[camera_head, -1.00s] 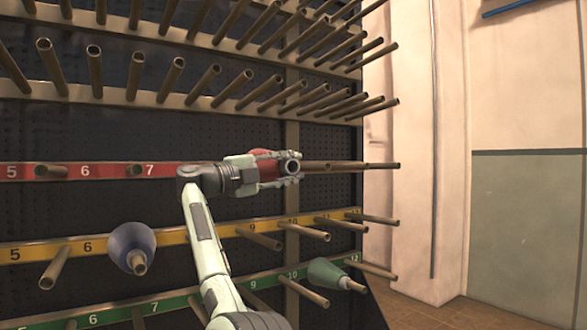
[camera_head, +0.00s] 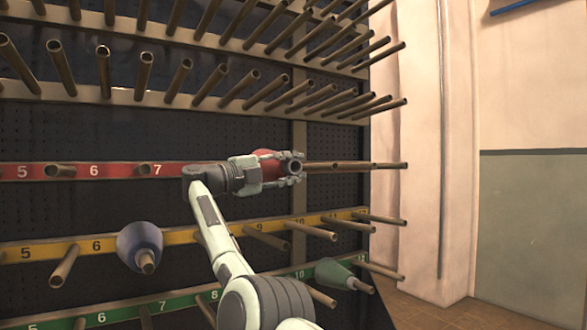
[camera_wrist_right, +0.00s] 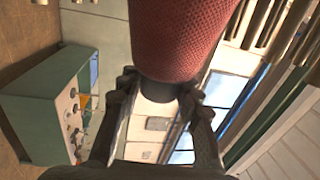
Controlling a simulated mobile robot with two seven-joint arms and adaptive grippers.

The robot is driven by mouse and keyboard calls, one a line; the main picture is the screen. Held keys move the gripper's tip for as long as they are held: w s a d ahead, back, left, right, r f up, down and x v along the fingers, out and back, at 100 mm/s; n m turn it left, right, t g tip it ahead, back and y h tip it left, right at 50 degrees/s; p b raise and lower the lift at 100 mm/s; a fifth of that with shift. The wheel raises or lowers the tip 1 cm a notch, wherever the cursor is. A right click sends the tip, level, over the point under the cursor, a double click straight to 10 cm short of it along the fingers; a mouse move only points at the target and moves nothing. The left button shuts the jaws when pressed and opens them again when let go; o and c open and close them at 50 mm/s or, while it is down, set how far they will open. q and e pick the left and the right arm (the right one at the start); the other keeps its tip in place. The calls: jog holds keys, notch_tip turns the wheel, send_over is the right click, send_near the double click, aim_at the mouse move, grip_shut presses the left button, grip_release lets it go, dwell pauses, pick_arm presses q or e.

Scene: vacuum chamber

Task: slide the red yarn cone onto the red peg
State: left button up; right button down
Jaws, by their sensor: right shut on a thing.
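The red yarn cone (camera_head: 270,167) is held in my right gripper (camera_head: 293,168), in front of the red rail (camera_head: 122,170). On the red rail, bare pegs show at left (camera_head: 60,170), near number 7 (camera_head: 148,169), and right of the gripper (camera_head: 335,166). The gripper hides the rail behind it, so I cannot tell whether a peg is inside the cone. My left gripper is not in view.
A blue-grey cone (camera_head: 140,245) sits on a yellow-rail peg and a green cone (camera_head: 335,273) on a green-rail peg. Rows of bare pegs (camera_head: 185,75) stick out above. Open floor (camera_head: 470,312) lies to the right. The wrist view shows a green cabinet (camera_wrist_right: 45,110).

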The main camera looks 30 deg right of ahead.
jog(key=shift+r, duration=0.1)
jog(key=shift+w, duration=0.15)
jog(key=c, duration=1)
grip_release()
jog(key=shift+w, duration=0.1)
jog(key=shift+a, duration=0.15)
jog(key=shift+s+a+f, duration=0.15)
jog(key=shift+a+f, duration=0.15)
jog(key=shift+a, duration=1.65)
jog(key=shift+s+a+f, duration=0.2)
jog(key=shift+a+f, duration=0.1)
jog(key=shift+a, duration=1.65)
jog(key=shift+s+a+f, duration=0.15)
jog(key=shift+a+f, duration=0.15)
jog(key=shift+a, duration=1.65)
